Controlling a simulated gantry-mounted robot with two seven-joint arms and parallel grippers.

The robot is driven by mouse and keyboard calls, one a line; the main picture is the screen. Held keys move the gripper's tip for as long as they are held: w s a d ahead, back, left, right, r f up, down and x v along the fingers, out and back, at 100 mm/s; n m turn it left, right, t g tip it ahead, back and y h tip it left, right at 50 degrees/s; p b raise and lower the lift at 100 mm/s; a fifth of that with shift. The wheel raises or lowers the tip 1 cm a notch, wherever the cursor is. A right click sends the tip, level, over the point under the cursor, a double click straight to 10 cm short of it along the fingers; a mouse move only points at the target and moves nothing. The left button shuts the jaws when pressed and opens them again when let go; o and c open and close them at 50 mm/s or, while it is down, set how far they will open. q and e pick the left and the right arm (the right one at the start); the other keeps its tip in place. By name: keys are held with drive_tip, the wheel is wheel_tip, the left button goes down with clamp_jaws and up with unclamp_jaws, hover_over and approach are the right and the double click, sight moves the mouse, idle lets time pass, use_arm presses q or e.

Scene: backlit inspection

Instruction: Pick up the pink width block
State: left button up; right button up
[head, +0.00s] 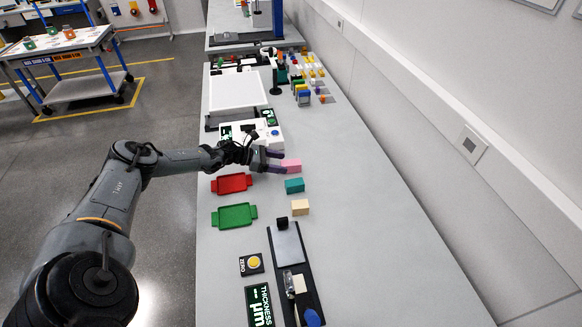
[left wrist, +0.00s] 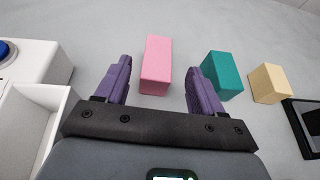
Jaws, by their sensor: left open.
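The pink width block (head: 291,166) lies on the grey bench, just right of my left gripper in the head view. In the left wrist view the pink block (left wrist: 156,65) stands ahead, between the lines of the two purple fingers and a little nearer the left one. My left gripper (head: 276,161) is open, with its fingertips (left wrist: 160,78) at either side of the block's near end; whether they touch it I cannot tell. A teal block (head: 294,185) and a cream block (head: 300,207) sit in a row beside the pink one. My right gripper is not in view.
A red tray (head: 231,184) and a green tray (head: 234,216) lie left of the blocks. A white device with a blue button (head: 275,133) stands just beyond the gripper. A black thickness gauge (head: 290,262) lies nearer. The bench's right side (head: 370,200) is clear.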

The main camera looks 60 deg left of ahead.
sight(288, 163)
use_arm(q)
drive_tip(key=shift+x, duration=2.6)
drive_tip(key=shift+a, duration=0.15)
drive_tip(key=shift+r, duration=0.1)
drive_tip(key=c, duration=1.1)
